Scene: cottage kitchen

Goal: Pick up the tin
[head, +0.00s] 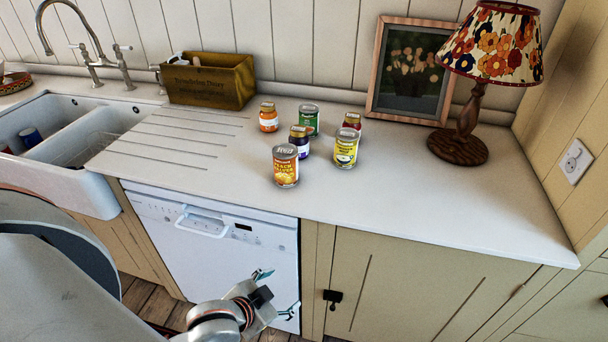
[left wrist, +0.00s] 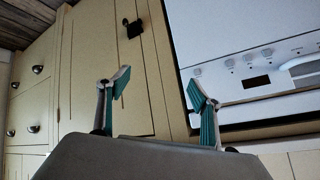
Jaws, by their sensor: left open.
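Several tins and jars stand upright in a group on the white worktop in the head view. An orange peach tin (head: 286,168) is nearest the front edge. A yellow tin (head: 346,149) stands to its right and a green tin (head: 308,119) behind. My left gripper (head: 277,291) is open and empty, low in front of the dishwasher, below the worktop edge and apart from the tins. In the left wrist view its spread fingers (left wrist: 160,76) face the cupboard and dishwasher fronts, with no tin showing. My right gripper is not in view.
An orange-labelled jar (head: 268,118), a purple jar (head: 299,143) and a red jar (head: 352,122) stand among the tins. A wooden box (head: 208,83) is behind left, a picture frame (head: 410,70) and lamp (head: 465,135) behind right. The front right worktop (head: 450,205) is clear.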

